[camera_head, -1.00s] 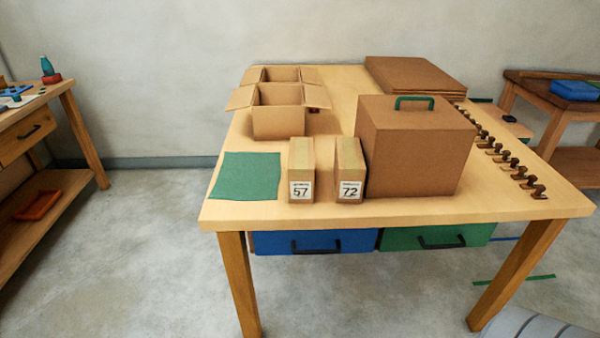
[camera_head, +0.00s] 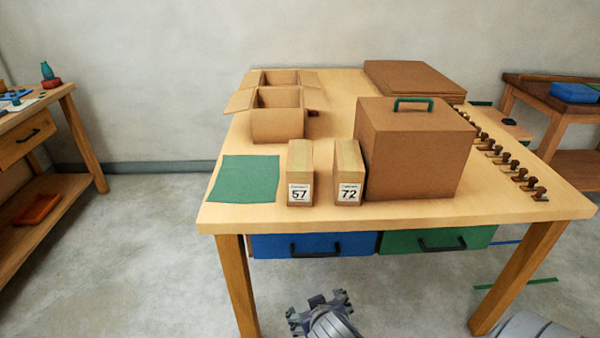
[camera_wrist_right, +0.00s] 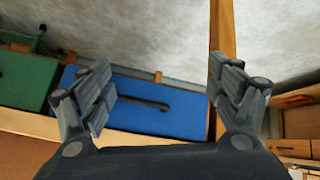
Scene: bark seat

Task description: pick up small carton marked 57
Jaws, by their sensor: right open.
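The small carton marked 57 (camera_head: 300,172) stands upright near the front edge of the table, between the green mat and the carton marked 72 (camera_head: 349,172). My right gripper (camera_head: 318,300) is low in front of the table, below the tabletop and apart from the cartons. In the right wrist view its fingers (camera_wrist_right: 165,95) are spread open with nothing between them, facing the blue drawer (camera_wrist_right: 150,105). The carton marked 57 is not recognisable in the wrist view. My left gripper is not in view.
A large brown box with a green handle (camera_head: 415,150) stands right of the cartons. An open carton (camera_head: 278,124) is behind them, and a green mat (camera_head: 245,180) lies left. The table's front edge (camera_head: 400,212) lies between my gripper and the cartons.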

